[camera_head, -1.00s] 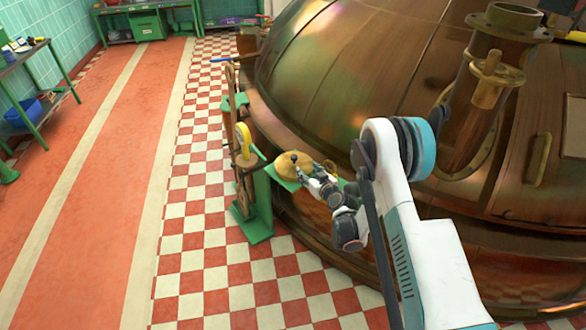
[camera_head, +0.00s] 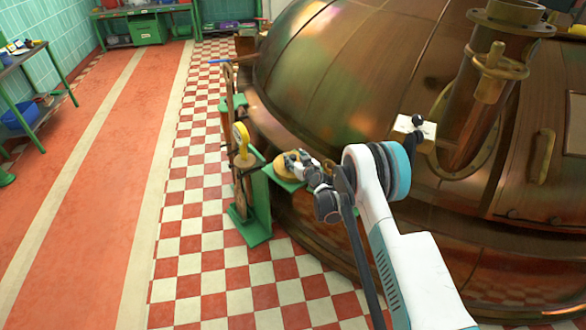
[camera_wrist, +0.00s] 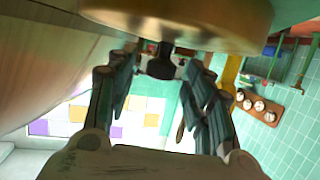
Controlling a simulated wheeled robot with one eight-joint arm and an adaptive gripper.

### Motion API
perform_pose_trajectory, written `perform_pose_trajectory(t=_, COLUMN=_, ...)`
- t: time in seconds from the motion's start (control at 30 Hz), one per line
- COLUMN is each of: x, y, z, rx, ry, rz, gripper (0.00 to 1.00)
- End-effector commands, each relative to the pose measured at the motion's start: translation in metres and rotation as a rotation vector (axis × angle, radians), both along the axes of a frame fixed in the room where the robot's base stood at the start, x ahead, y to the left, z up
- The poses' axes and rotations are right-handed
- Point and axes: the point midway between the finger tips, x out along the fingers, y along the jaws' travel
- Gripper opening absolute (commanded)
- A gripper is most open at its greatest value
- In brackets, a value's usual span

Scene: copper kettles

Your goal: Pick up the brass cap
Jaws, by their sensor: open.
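The brass cap (camera_head: 284,172) is a round golden piece on a small green shelf (camera_head: 292,187) beside the big copper kettle. In the wrist view its broad brass rim (camera_wrist: 190,22) fills the top, with a dark knob (camera_wrist: 160,64) sticking out of it. My gripper (camera_head: 297,160) is at the cap and hides part of it in the head view. In the wrist view my gripper (camera_wrist: 158,80) is open, with a finger on each side of the knob. I cannot tell whether the fingers touch it.
The copper kettle (camera_head: 370,75) fills the right side, close to my arm. A green stand with a yellow-rimmed gauge (camera_head: 241,133) is just left of the shelf. A white block with a black knob (camera_head: 415,127) is at the kettle. The checkered floor (camera_head: 195,200) at left is clear.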

Motion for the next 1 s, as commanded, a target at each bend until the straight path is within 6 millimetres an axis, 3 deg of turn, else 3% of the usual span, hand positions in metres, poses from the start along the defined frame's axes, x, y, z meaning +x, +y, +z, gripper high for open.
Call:
perform_pose_trajectory(t=0.3, x=0.005, y=0.003, z=-0.001, rx=0.001, ry=0.0, rz=0.0, gripper=0.47)
perform_pose_trajectory(t=0.5, x=0.005, y=0.003, z=-0.001, rx=0.001, ry=0.0, rz=0.0, gripper=0.02)
perform_pose_trajectory(t=0.53, x=0.005, y=0.003, z=-0.001, rx=0.001, ry=0.0, rz=0.0, gripper=0.0)
perform_pose_trajectory(t=1.0, x=0.005, y=0.003, z=0.008, rx=0.001, ry=-0.001, rz=-0.001, gripper=0.0)
